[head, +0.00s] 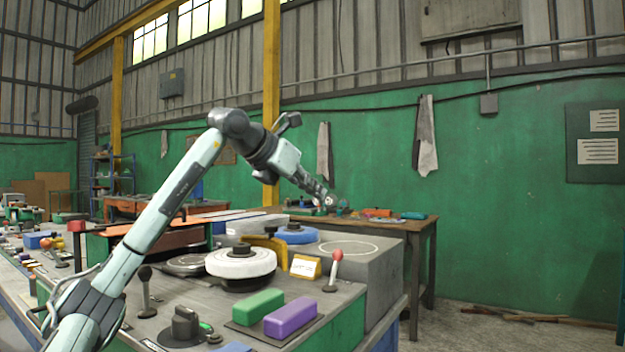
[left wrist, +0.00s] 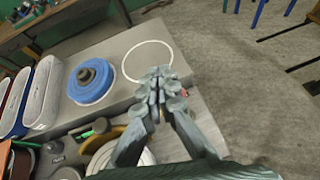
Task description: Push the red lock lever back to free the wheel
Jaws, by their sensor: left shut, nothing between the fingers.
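A lever with a red knob (head: 334,268) stands upright on the bench's right side, beside a yellow tag. The white wheel (head: 241,264) with a dark hub lies left of it, with a yellow clamp (head: 268,243) at its back edge. A blue wheel (head: 297,236) lies behind; it also shows in the left wrist view (left wrist: 90,85). My left gripper (head: 329,202) is shut and empty, in the air above and behind the red-knobbed lever. In the left wrist view its fingertips (left wrist: 162,84) cover part of the bench. My right gripper is out of view.
Green (head: 258,305) and purple (head: 290,317) blocks lie at the front. A black-knobbed lever (head: 147,292) stands front left. A workbench (head: 425,228) stands behind.

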